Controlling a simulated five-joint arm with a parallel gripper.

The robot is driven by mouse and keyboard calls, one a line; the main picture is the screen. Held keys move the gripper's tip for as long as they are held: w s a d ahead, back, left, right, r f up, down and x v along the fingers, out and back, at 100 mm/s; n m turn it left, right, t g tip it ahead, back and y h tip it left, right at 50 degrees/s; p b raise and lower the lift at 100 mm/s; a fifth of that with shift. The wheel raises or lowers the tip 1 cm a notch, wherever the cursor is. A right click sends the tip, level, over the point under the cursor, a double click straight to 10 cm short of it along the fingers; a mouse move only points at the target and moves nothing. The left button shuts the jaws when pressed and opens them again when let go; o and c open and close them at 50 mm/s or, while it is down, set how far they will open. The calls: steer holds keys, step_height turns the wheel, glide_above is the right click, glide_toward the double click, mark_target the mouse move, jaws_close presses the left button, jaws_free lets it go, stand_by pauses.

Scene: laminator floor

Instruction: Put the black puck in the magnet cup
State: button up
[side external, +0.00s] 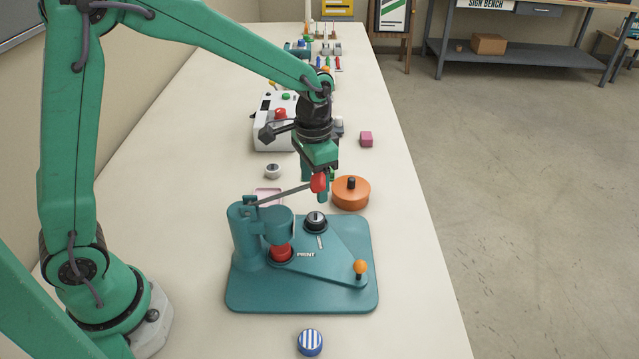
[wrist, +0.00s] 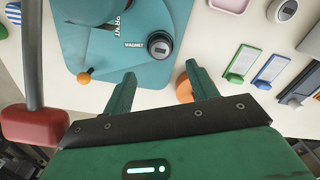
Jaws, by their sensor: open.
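A black puck with a grey top (side external: 316,221) sits upright on the teal press base (side external: 335,298). The wrist view shows this puck (wrist: 159,44) beside the word MAGNET, apparently in the magnet cup; the cup's rim is hard to tell from the puck, so how deep it sits is unclear. My gripper (side external: 322,194) is above and behind the puck, close to the red lever knob (side external: 319,182). In the wrist view my gripper (wrist: 160,76) is open and empty, its fingertips just short of the puck and apart from it.
An orange lidded tin (side external: 351,194) stands behind the base. A red puck (side external: 281,253) is under the press head. An orange-knobbed lever (side external: 360,268) is at the base's right. A blue-striped puck (side external: 310,342) lies in front; a white puck (side external: 272,171) lies behind.

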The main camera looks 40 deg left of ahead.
steer(key=shift+r, duration=1.5)
steer(key=shift+s+r, duration=0.1)
steer(key=s+a+r+n+t, duration=0.2)
steer(key=s+a+r, duration=0.1)
steer(key=s, duration=0.6)
steer(key=s+a+r+n+t, duration=0.2)
steer(key=s+r, duration=0.4)
steer(key=s, duration=0.4)
steer(key=shift+a+r+t, duration=0.2)
steer(key=shift+a+t, duration=0.6)
steer(key=shift+a, duration=0.25)
